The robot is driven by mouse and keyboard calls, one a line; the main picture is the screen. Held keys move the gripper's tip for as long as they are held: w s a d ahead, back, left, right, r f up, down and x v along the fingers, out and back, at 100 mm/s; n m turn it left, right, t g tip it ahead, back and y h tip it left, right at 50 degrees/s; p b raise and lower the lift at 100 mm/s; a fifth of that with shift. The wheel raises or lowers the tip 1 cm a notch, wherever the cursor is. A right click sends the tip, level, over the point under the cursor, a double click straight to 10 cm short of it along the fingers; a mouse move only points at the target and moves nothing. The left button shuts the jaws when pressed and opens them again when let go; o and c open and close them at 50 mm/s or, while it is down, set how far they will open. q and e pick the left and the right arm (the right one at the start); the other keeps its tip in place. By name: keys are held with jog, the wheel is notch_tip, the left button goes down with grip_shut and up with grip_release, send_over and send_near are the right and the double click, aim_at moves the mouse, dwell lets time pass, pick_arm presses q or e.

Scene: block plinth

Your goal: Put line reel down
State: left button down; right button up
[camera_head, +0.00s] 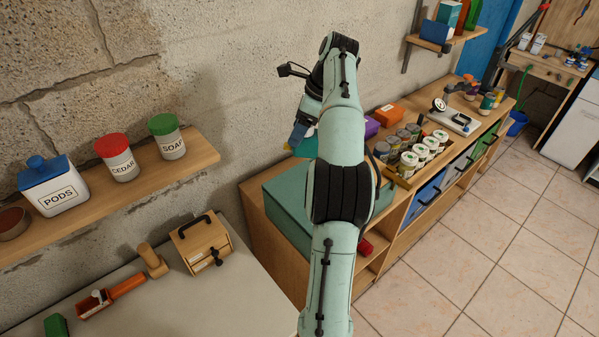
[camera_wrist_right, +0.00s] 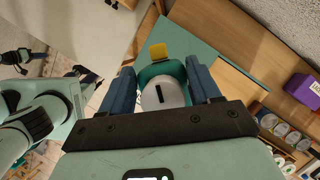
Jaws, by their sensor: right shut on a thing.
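The line reel (camera_wrist_right: 168,94) shows in the right wrist view as a teal ring with a pale hub, a dark slot and a yellow tab. My right gripper (camera_wrist_right: 168,82) is shut on it, with one blue-grey finger on each side. In the head view my right gripper (camera_head: 300,134) is far up the arm near the wall, and only a teal and yellow sliver of the reel (camera_head: 305,147) shows behind my arm. My left gripper is not seen.
Several cans (camera_head: 409,160), an orange box (camera_head: 389,114) and a purple box (camera_head: 371,127) stand along the bench (camera_head: 253,202), beyond the teal box. A shelf (camera_head: 110,197) with labelled jars is at left. Below it, a pale table holds a wooden box (camera_head: 200,243) and tools.

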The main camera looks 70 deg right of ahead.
notch_tip(320, 180, down, 14)
jog(key=shift+f, duration=0.25)
dwell(0.3)
jog(key=shift+f, duration=0.1)
jog(key=o, duration=1.3)
jog(key=shift+o, duration=0.2)
jog(key=v, duration=1.1)
jog(key=shift+s+r, duration=0.15)
jog(key=shift+r, duration=0.45)
